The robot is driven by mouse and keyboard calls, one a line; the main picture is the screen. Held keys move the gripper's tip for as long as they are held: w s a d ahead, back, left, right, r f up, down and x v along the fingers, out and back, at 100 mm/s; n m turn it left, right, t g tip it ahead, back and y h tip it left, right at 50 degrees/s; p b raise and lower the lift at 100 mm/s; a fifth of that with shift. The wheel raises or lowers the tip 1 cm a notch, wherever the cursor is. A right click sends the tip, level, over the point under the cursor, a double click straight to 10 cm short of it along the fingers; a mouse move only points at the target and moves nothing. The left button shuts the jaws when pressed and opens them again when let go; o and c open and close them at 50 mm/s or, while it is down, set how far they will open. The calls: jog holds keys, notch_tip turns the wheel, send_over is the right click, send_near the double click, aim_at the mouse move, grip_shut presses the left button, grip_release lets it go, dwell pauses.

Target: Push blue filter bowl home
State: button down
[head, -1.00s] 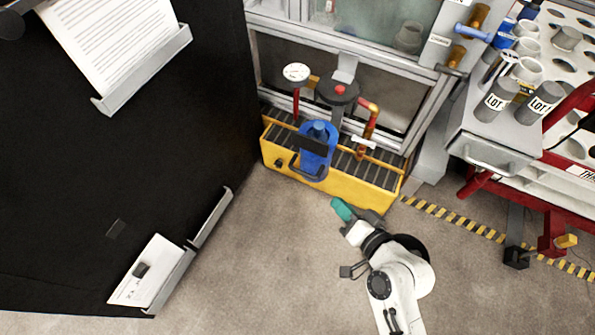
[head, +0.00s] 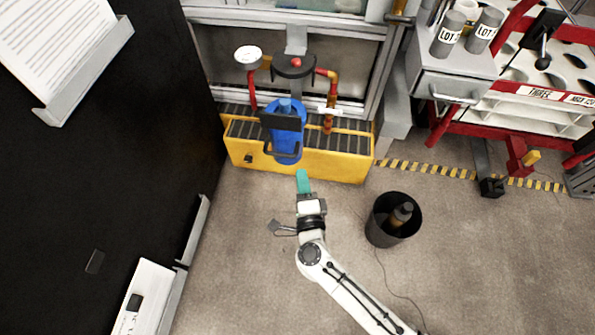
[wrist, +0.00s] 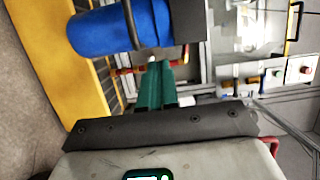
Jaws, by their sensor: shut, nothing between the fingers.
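The blue filter bowl (head: 287,141) stands at the front of the yellow slatted crate (head: 340,166), below a dark round filter head with a red button (head: 295,66). A dark bracket with a handle loop covers part of its front. My gripper (head: 303,175), with green fingers, is just in front of the crate, a little below and right of the bowl in the head view, apart from it. The fingers are together and empty. In the wrist view the blue bowl (wrist: 110,32) lies at upper left, beside the green fingertips (wrist: 158,75).
A black bin (head: 378,232) with a bottle in it stands right of my arm. A red and white rack (head: 535,100) and grey drawer unit are at the right. A black panel (head: 110,130) stands at the left. Pipes and a gauge (head: 248,54) flank the filter head.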

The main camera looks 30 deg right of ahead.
jog(key=b, duration=0.3)
send_near(303, 108)
jog(key=a+f, duration=0.1)
jog(key=w+a+f, duration=0.1)
jog(key=a, duration=0.1)
jog(key=shift+w+a+f, duration=0.15)
jog(key=w+d+b, duration=0.1)
jog(key=w+d, duration=0.1)
jog(key=w, duration=0.1)
jog(key=w+d+b, duration=0.1)
jog(key=w+d, duration=0.2)
jog(key=w, duration=0.1)
jog(key=w+d+b, duration=0.1)
jog(key=w+d, duration=0.1)
jog(key=w, duration=0.1)
jog(key=shift+w+d+f, duration=0.15)
jog(key=shift+w+d, duration=0.1)
jog(key=shift+d, duration=0.05)
jog(key=shift+w+d+r, duration=0.2)
jog(key=shift+w+r, duration=0.1)
jog(key=shift+w, duration=0.05)
